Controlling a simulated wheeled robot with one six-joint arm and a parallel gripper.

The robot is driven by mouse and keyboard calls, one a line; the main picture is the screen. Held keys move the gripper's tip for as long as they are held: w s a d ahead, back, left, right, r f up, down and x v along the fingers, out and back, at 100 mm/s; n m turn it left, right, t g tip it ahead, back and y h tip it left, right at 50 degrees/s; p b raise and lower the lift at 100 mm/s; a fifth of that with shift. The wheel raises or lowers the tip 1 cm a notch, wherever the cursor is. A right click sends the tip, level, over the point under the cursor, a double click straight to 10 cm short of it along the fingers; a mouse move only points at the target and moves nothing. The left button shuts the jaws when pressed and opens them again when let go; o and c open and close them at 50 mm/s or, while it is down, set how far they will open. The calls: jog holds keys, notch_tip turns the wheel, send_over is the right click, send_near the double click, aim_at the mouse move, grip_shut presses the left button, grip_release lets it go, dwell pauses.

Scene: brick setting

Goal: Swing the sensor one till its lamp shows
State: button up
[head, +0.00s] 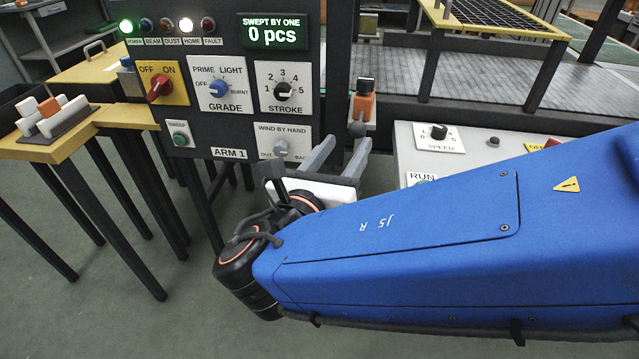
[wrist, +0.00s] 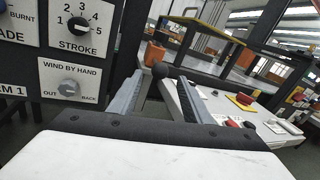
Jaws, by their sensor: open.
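The orange sensor (head: 363,107) with a black top sits on a post right of the panel, with a dark round knob (head: 357,129) below it. The wrist view also shows the orange body (wrist: 155,53) and the knob (wrist: 160,70). My gripper (head: 343,150) is open, its two grey fingers pointing at the knob. In the wrist view the knob appears between the fingertips (wrist: 163,84); I cannot tell whether it is touched. On the panel, the BEAM lamp (head: 146,25) looks dark.
The ARM 1 panel (head: 229,154) holds a red OFF/ON switch (head: 159,88), a GRADE knob (head: 219,88), a STROKE knob (head: 283,91) and a WIND BY HAND knob (head: 280,148) close left of my fingers. A SPEED box (head: 405,150) stands at right. The counter (head: 272,32) reads 0 pcs.

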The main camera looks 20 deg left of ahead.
jog(key=s, duration=1)
jog(key=shift+s+a, duration=0.15)
jog(key=shift+a, duration=0.1)
